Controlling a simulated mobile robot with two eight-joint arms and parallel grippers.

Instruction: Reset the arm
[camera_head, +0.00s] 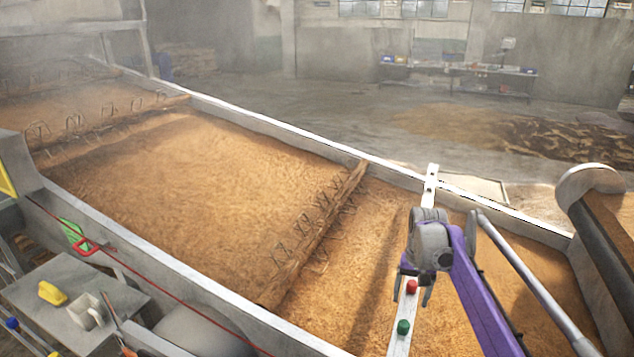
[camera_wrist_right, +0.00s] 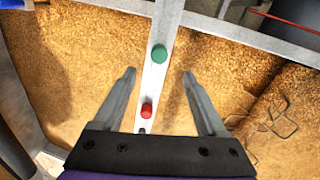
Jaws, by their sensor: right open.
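My right gripper (camera_head: 414,292) hangs from the purple arm above a pale metal bar (camera_head: 398,344) that crosses the trough of grain. A red button (camera_head: 411,287) and a green button (camera_head: 403,327) sit on this bar. There the red button (camera_wrist_right: 146,110) shows between the fingers, and the green button (camera_wrist_right: 159,53) shows just beyond the fingertips. I see no contact with either button. My left gripper is not in view.
Brown grain (camera_head: 190,170) fills the long metal-walled trough. A wooden beam (camera_head: 318,232) with wire loops crosses it left of my gripper. A grey side table (camera_head: 60,290) with a yellow item stands at lower left. A large roller (camera_head: 605,230) is at right.

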